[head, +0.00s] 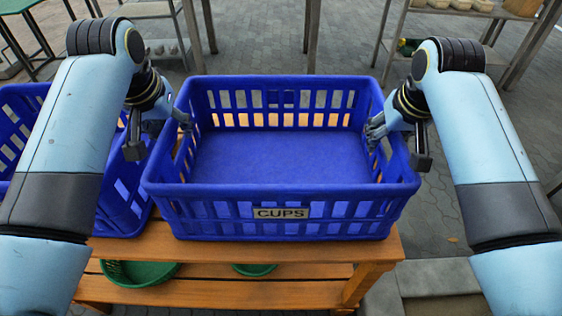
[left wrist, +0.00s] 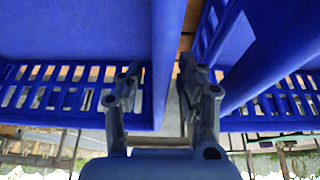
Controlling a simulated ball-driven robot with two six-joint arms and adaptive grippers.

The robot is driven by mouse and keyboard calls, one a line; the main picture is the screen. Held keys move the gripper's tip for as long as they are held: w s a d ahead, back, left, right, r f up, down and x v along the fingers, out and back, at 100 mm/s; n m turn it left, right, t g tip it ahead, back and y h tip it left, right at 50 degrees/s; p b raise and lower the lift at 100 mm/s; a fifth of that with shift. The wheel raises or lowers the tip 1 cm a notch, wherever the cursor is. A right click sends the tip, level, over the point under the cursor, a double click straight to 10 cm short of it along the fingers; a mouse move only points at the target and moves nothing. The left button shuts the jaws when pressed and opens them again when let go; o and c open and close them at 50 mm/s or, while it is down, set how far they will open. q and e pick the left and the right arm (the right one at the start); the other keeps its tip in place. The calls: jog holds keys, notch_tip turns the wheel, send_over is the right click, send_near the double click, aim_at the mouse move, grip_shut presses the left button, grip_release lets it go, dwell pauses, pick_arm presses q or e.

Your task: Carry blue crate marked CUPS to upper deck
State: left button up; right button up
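The blue crate marked CUPS (head: 287,196) is empty and stands upright on the wooden bench (head: 240,248); its label (head: 281,213) faces me. My left gripper (head: 160,134) is at its left wall, one finger inside and one outside. In the left wrist view the fingers of this gripper (left wrist: 160,88) are apart, with the crate's blue wall (left wrist: 166,50) between them and a gap beside the outer finger. My right gripper (head: 399,144) is at the right wall, one finger inside and one outside, apart. Its contact with the wall cannot be told.
A second blue crate (head: 122,212) is close on the left; it also shows in the left wrist view (left wrist: 280,50). Green bowls (head: 140,273) sit on the bench's lower shelf. Metal-legged tables stand behind, with paved floor between (head: 345,45).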

pick_arm(q)
grip_shut()
pick_arm(e)
grip_shut()
pick_arm(q)
jog(key=shift+r, duration=0.15)
pick_arm(e)
jog(key=shift+r, duration=0.15)
